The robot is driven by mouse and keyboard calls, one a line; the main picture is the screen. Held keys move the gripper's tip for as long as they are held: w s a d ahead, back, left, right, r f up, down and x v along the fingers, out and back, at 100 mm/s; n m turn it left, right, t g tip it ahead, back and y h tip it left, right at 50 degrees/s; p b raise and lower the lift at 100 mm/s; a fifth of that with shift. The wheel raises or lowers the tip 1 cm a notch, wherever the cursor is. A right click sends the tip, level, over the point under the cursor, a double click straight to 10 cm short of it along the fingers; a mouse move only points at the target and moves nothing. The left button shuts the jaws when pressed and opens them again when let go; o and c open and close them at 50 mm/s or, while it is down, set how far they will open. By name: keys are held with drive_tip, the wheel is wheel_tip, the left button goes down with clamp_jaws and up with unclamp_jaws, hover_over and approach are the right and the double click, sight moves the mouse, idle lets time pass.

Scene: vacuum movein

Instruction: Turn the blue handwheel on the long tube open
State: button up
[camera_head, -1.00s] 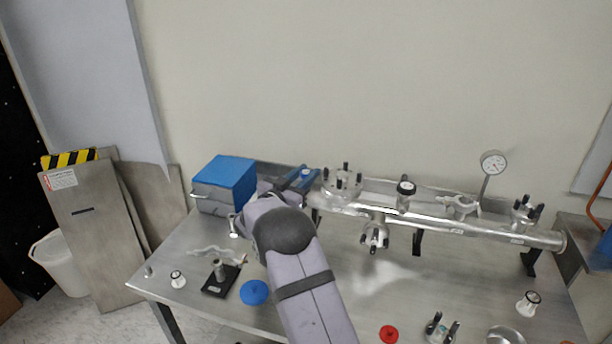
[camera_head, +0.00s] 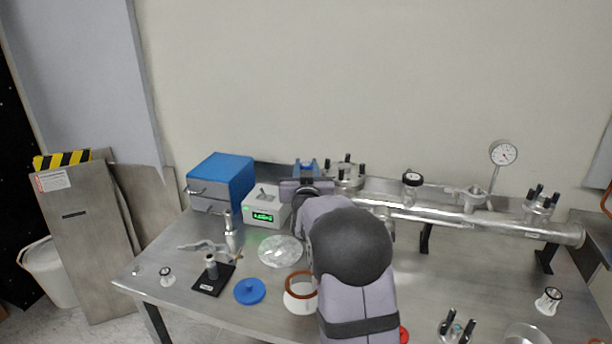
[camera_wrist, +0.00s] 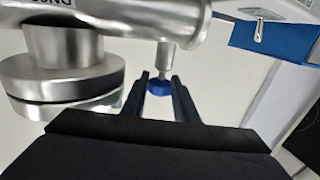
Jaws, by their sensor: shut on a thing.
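The blue handwheel (camera_wrist: 159,88) sits on a short metal stem (camera_wrist: 165,58) on the side of the long tube (camera_wrist: 140,17) in the wrist view. My gripper (camera_wrist: 160,82) has its two dark fingers on either side of the handwheel and is shut on it. In the head view the long tube (camera_head: 480,222) runs along the back of the table. My gripper (camera_head: 304,187) is at the tube's left end there, and my arm hides part of this end. I cannot clearly make out the handwheel in the head view.
A blue-topped box (camera_head: 222,178) and a white device with a green display (camera_head: 264,207) stand left of my gripper. A flanged port (camera_wrist: 65,78) is close beside my fingers. A gauge (camera_head: 503,153) rises from the tube. Loose parts, including a blue disc (camera_head: 250,291), lie in front.

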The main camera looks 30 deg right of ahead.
drive_tip(key=shift+y, duration=0.3)
drive_tip(key=o, duration=0.8)
drive_tip(key=shift+s, duration=0.1)
drive_tip(key=b+v, duration=0.1)
drive_tip(key=v, duration=0.6)
drive_tip(key=shift+b, duration=0.4)
